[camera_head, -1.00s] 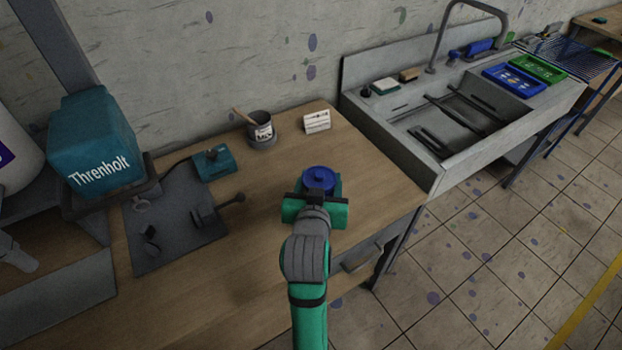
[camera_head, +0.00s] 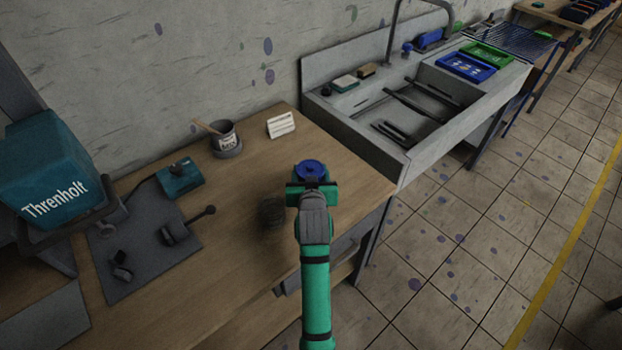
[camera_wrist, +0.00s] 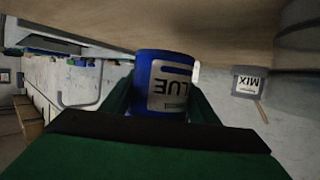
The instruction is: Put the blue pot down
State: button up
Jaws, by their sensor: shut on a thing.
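The blue pot (camera_head: 310,170) is between the fingers of my gripper (camera_head: 312,186), over the right part of the wooden bench. In the wrist view the blue pot (camera_wrist: 165,82) has a pale label with the letters "LUE", and the two green fingers clasp its sides. My gripper is shut on it. The pot's underside is hidden in the head view.
A grey "MIX" pot (camera_head: 226,140) with a stick and a white card (camera_head: 281,124) stand at the bench's back. A teal box (camera_head: 180,178) and dark mat (camera_head: 140,252) are left. The sink (camera_head: 400,110) adjoins on the right. Bare wood (camera_head: 240,185) lies left of my gripper.

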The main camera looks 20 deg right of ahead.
jog(key=shift+w+d+f, duration=0.15)
jog(key=shift+f, duration=1.65)
jog(key=shift+f, duration=0.1)
jog(key=o, duration=1.1)
jog(key=shift+f, duration=0.1)
jog(key=shift+r, duration=0.2)
jog(key=v, duration=1.2)
